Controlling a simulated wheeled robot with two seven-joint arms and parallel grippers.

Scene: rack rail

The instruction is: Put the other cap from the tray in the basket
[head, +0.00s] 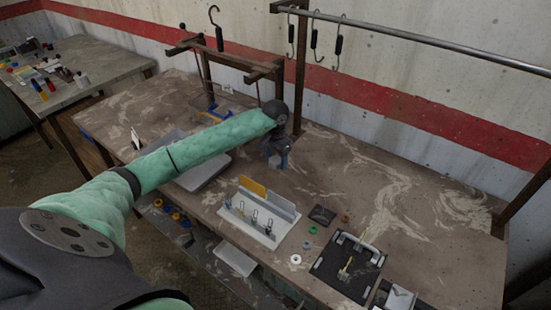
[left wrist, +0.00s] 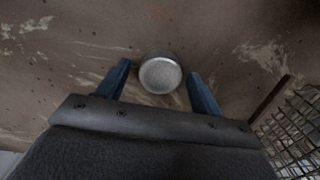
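My left gripper (head: 279,161) points down over the table, beyond the grey tray (head: 206,174), which my arm partly covers in the head view. In the left wrist view its two blue fingers (left wrist: 160,80) are apart. A round silver-grey cap (left wrist: 160,75) shows between the fingertips, with a visible gap on each side. I cannot tell how far below the fingertips it sits. A wire mesh basket (left wrist: 296,128) shows at the right edge of the left wrist view. I cannot make the basket out in the head view. My right gripper is not in view.
A white rack with upright boards (head: 259,217) stands at the front. A black board with fittings (head: 347,266) lies to its right. Hooks (head: 315,40) hang from a metal rail (head: 430,41) above. The table's back right is bare.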

